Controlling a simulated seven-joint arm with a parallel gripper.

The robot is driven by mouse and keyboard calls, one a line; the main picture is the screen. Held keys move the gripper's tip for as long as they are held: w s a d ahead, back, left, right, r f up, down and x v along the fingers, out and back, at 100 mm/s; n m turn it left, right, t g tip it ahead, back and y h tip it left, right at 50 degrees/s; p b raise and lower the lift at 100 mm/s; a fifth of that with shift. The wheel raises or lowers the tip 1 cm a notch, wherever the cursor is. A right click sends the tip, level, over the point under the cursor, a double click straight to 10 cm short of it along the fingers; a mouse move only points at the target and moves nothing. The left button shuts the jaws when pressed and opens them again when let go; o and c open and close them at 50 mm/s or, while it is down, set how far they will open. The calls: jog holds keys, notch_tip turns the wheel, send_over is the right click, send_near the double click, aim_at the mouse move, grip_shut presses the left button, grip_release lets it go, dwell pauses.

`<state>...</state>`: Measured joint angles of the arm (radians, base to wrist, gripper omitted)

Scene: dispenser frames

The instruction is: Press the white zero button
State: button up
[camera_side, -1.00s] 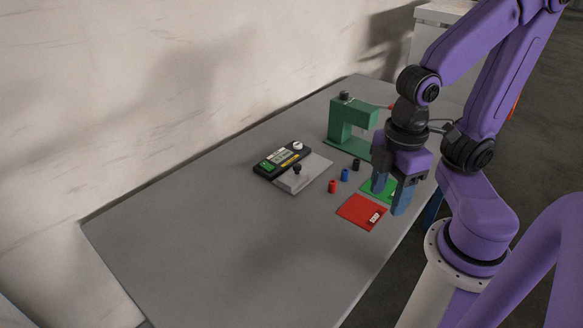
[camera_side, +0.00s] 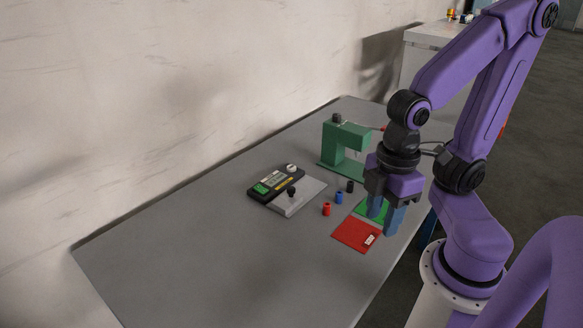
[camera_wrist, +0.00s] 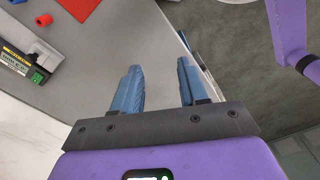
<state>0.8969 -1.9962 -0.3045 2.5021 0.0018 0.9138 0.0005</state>
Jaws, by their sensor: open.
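The white zero button (camera_side: 291,167) is a small round white knob at the far end of a black device (camera_side: 265,190) with a display and a green patch. The device lies left of the table's middle in the side view. Its green-and-yellow face shows in part at the left edge of the wrist view (camera_wrist: 15,62), where the white button is out of sight.
A grey plate with a black knob (camera_side: 292,191) adjoins the device. Red (camera_side: 326,209), blue (camera_side: 339,198) and black (camera_side: 350,186) cylinders stand between it and my gripper. A red mat (camera_side: 350,238), a green mat (camera_side: 362,208) and a green stand (camera_side: 341,150) are nearby. The table's left side is clear.

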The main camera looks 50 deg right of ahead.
grip_shut()
dwell(1.5)
